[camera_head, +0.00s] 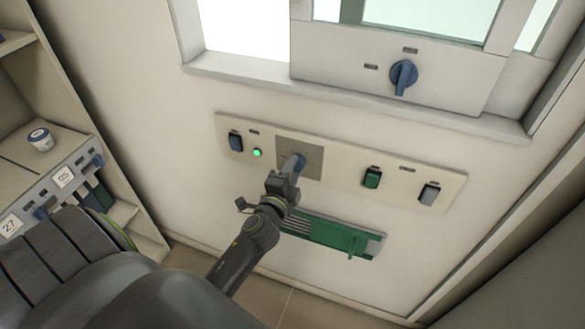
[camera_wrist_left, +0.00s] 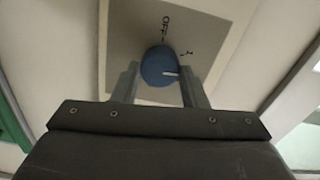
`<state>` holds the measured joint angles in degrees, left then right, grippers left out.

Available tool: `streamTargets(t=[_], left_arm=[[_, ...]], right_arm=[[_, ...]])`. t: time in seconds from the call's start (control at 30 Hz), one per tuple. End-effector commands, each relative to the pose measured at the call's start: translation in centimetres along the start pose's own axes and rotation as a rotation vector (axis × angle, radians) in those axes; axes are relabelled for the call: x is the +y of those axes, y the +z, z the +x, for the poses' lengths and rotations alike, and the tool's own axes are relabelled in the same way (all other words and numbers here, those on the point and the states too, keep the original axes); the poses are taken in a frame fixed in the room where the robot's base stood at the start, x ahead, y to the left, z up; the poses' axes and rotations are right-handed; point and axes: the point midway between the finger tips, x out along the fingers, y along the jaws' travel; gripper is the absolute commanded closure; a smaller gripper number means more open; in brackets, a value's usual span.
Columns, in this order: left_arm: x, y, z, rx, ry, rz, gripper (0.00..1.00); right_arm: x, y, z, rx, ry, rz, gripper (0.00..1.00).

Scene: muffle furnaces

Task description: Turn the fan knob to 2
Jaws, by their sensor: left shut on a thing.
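The fan knob (camera_head: 299,160) is a round blue knob on a square grey plate (camera_head: 313,153) in the cream wall panel (camera_head: 330,172). In the left wrist view the knob (camera_wrist_left: 158,66) has a white pointer mark that points right, a little below the "1" label; "OFF" is printed above it. Other labels are hidden. My left gripper (camera_head: 293,168) is at the knob; in the left wrist view its two fingers (camera_wrist_left: 160,84) stand on either side of the knob, shut on it. My right gripper is not in view.
The panel also bears a dark blue switch (camera_head: 236,141), a lit green lamp (camera_head: 257,153), a green switch (camera_head: 372,177) and a grey switch (camera_head: 429,193). Another blue knob (camera_head: 403,76) sits above. A green rail (camera_head: 330,236) is below. Shelves with a jar (camera_head: 40,139) stand left.

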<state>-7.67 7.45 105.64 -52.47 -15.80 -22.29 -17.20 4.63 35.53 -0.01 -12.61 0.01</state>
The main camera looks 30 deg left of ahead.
Motion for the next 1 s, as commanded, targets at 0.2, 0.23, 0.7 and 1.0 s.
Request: streamTargets(t=[0.2,0.23,0.7,1.0], left_arm=[[0.1,0.0,-0.1,-0.001,0.004,0.203,0.84],[0.1,0.0,-0.1,-0.001,0.004,0.23,0.84],[0.2,0.0,-0.1,0.0,0.004,0.562,0.84],[0.2,0.1,-0.1,0.0,0.004,0.643,0.84]], right_arm=[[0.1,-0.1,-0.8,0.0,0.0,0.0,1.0],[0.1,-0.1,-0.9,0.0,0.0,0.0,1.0],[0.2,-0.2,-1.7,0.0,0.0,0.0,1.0],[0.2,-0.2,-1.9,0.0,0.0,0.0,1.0]])
